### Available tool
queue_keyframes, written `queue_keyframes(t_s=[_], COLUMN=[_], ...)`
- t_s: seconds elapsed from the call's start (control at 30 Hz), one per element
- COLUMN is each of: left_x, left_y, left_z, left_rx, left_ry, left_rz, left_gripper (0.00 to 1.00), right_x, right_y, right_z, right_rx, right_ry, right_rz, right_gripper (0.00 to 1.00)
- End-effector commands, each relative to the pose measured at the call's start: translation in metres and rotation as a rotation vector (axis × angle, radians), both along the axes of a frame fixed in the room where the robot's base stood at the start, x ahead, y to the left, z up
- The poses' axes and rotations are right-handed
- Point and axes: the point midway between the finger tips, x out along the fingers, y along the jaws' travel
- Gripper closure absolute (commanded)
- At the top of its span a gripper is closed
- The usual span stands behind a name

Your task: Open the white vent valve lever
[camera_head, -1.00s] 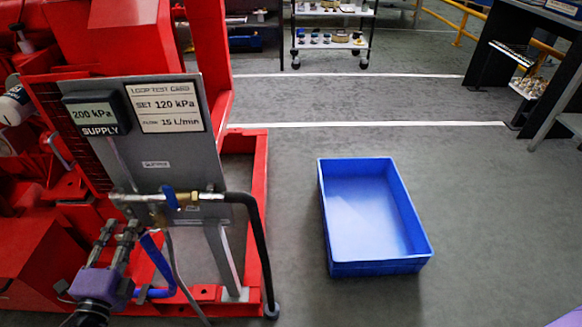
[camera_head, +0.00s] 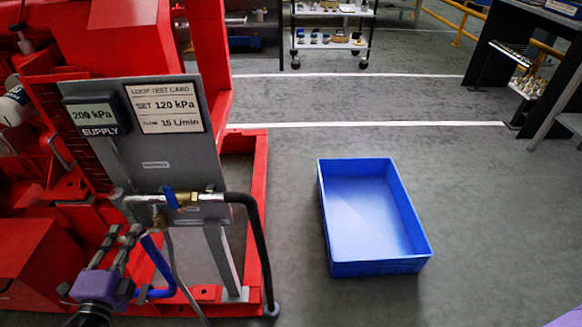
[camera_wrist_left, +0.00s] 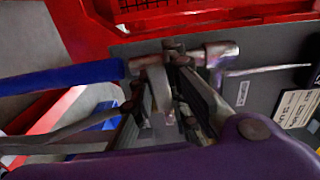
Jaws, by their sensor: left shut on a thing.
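My left gripper (camera_head: 124,232), with its purple body, reaches up from the lower left to the pipework below the grey panel. In the left wrist view its two dark fingers (camera_wrist_left: 172,100) stand on either side of a pale piece that I take for the white vent valve lever (camera_wrist_left: 158,90), and are shut on it. The lever hangs below a metal pipe fitting (camera_wrist_left: 190,58). In the head view the fingers and pipework make the lever hard to make out. My right gripper is not in view.
A blue-handled valve (camera_head: 170,198) sits right of my left gripper, with a black hose (camera_head: 258,240) beyond. The grey panel (camera_head: 160,150) carries a supply gauge (camera_head: 97,115) and a test card (camera_head: 165,105). Red framing surrounds it. A blue crate (camera_head: 375,215) stands on open floor.

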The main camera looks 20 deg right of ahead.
Motion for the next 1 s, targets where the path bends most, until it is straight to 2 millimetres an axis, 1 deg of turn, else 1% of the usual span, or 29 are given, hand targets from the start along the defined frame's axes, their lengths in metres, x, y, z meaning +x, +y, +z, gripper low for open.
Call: queue_keyframes(t_s=[0.17, 0.47, 1.0], left_x=[-0.001, -0.003, -0.010], left_y=[-0.001, -0.007, -0.027], left_z=[-0.008, -0.025, -0.051], left_rx=[-0.111, -0.371, -0.852], left_ry=[0.042, 0.136, 0.311], left_rz=[0.002, 0.002, 0.002], left_gripper=[1.00, 1.00, 1.00], right_x=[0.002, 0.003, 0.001], right_y=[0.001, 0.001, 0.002], right_z=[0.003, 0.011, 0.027], right_rx=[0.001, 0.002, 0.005], right_ry=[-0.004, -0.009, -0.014], right_rz=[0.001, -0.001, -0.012], right_gripper=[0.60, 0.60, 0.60])
